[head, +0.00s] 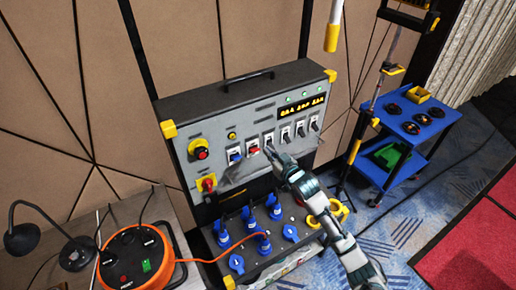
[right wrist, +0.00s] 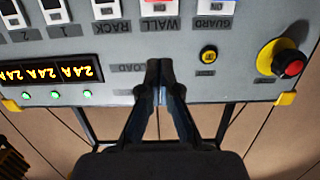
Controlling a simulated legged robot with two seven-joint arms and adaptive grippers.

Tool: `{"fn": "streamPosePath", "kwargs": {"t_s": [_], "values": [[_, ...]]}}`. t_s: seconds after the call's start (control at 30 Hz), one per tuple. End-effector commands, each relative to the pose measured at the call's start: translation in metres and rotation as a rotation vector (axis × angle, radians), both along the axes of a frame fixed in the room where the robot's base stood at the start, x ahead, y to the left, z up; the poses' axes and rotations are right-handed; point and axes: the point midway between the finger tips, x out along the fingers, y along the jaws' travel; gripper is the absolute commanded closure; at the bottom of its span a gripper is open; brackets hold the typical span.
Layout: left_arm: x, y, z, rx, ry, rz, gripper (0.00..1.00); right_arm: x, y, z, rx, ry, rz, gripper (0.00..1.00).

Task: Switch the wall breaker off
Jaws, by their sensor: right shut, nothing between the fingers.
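The wall breaker (head: 252,146) is a white switch with a red lower part on the grey sloped panel, between a blue-marked switch and the rack switch. In the right wrist view, which shows the panel upside down, the wall breaker (right wrist: 160,8) is cut by the top edge above its WALL label. Its lever position is not clear. My right gripper (head: 268,152) is shut and empty in front of the panel. In the right wrist view its fingertips (right wrist: 161,68) are together, in line with the wall breaker. I cannot tell whether they touch the panel. My left gripper is not in view.
The guard breaker (head: 234,155) is beside the wall breaker. A red knob (head: 200,150) and a red rotary switch (head: 207,184) are on the panel's left. Blue plugs (head: 248,216) stand below. An orange cable reel (head: 133,258) is at left, a blue cart (head: 415,125) at right.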

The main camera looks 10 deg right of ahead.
Motion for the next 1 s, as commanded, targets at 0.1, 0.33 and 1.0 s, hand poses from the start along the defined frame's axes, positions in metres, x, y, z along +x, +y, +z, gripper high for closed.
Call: {"fn": "streamPosePath", "kwargs": {"t_s": [0.1,0.33,1.0], "values": [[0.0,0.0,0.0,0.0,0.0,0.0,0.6,0.0,0.0,0.0,0.0,0.001,0.0,1.0],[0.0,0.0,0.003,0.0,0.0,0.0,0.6,0.015,0.006,-0.002,0.002,0.003,0.0,1.0],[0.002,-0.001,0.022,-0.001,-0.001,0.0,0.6,0.078,0.028,-0.044,-0.001,0.003,-0.001,1.0]]}}
